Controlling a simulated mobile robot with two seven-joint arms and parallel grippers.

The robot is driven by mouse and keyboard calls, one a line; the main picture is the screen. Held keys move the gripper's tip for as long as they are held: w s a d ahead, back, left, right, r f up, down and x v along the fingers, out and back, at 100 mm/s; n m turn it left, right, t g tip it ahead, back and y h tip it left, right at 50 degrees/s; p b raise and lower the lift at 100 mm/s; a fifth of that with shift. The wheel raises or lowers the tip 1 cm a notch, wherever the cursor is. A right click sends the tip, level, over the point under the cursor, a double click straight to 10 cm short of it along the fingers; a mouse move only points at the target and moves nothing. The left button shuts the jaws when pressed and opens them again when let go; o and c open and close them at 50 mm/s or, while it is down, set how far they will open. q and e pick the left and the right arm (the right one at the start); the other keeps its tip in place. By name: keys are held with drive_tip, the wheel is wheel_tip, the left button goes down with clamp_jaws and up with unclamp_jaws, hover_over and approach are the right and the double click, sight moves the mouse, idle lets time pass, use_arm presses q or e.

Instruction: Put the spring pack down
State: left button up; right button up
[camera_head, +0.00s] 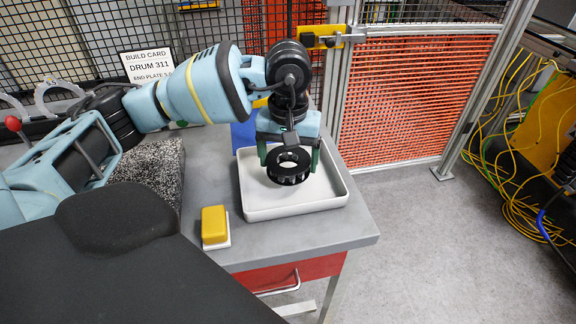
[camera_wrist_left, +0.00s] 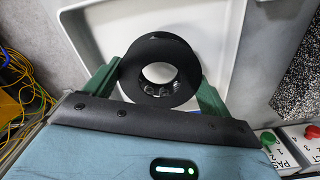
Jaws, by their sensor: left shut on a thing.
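The spring pack (camera_head: 288,167) is a black ring with a hole through its middle and small metal parts inside. My left gripper (camera_head: 290,160) is shut on it, with a green finger on each side. In the wrist view the spring pack (camera_wrist_left: 160,58) sits between the two green fingers of the left gripper (camera_wrist_left: 160,78). The ring is over a white shallow tray (camera_head: 298,211) on the grey bench. I cannot tell whether the ring touches the tray floor. My right gripper is not in view.
A yellow block on a white base (camera_head: 214,226) lies left of the tray. A blue thing (camera_head: 242,135) is behind the tray, partly hidden. A build card (camera_head: 148,66) and mesh fence stand behind. The bench edge is close to the tray's right.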

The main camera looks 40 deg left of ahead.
sight(288, 169)
use_arm(q)
drive_tip(key=shift+w+a, duration=0.25)
drive_tip(key=shift+w, duration=0.05)
drive_tip(key=shift+f, duration=1.8)
drive_tip(key=shift+f, duration=0.1)
drive_tip(key=shift+f, duration=0.15)
drive_tip(key=o, duration=1)
drive_tip(key=shift+c, duration=0.2)
wheel_tip(288, 169, up, 12)
drive_tip(key=shift+r, duration=0.25)
